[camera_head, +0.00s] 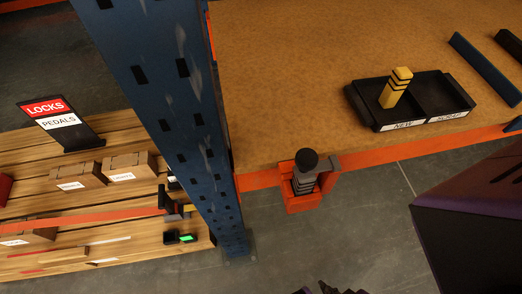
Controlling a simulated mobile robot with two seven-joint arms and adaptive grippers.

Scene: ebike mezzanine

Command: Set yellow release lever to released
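A small yellow part (189,208) shows beside a black latch or buckle (172,206) at the blue post, at the end of an orange strap; it may be the release lever, but it is too small to tell its position. A yellow block with black stripes (396,88) stands upright in the left compartment of a black tray (455,89). Dark tips of a gripper (329,289) just show at the bottom edge, apart from all these things. Whether they are open or shut is unclear. They seem to be my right gripper's. My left gripper is not seen.
A blue post (165,85) stands between a wooden shelf (100,195) with boxes and a brown tabletop (300,80). An orange bracket (303,204) with a black knob (306,161) sticks out from the table's front edge.

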